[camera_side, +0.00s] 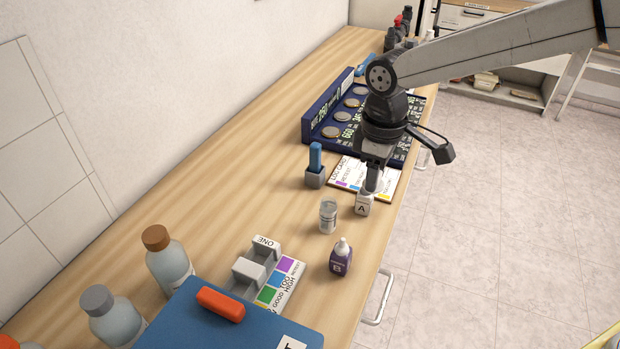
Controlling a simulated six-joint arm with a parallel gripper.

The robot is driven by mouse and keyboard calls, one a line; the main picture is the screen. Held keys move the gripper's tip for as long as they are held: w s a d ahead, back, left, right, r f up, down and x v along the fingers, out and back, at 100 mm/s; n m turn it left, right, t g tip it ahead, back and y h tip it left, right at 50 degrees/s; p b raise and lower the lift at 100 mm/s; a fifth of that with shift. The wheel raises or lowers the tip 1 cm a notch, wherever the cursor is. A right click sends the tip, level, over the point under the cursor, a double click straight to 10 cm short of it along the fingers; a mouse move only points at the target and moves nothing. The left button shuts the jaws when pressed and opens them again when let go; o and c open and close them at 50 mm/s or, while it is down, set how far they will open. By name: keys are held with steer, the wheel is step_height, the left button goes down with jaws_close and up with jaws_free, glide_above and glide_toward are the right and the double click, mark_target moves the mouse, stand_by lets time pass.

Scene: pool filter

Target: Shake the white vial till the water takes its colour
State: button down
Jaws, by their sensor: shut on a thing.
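A small clear vial with a pale top (328,215) stands upright on the wooden bench; its contents look colourless. A small white bottle marked A (362,207) is just right of it and slightly farther back. My gripper (371,186) points down over bottle A and is shut on its upper part, which the fingers partly hide. I cannot tell whether bottle A's base touches the bench. A purple bottle marked B (341,257) with a white tip stands nearer the camera, apart from my gripper.
A blue strip in a grey holder (315,176) stands behind the vial. A colour card (280,283) and grey block (248,272) lie in front, beside a blue case (215,325). Capped bottles (168,262) stand left. A dark blue coin tray (318,125) is behind.

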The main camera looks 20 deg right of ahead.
steer(key=w+a+f, duration=0.3)
steer(key=w+f, duration=0.1)
steer(key=w, duration=0.5)
steer(key=shift+w+a+f, duration=0.2)
steer(key=shift+w+a, duration=0.1)
steer(key=shift+w, duration=0.1)
steer(key=shift+f, duration=0.2)
step_height(320, 180, down, 6)
stand_by(0.6)
steer(key=shift+f, duration=0.15)
stand_by(2.0)
jaws_free()
stand_by(0.6)
step_height(320, 180, up, 7)
stand_by(1.5)
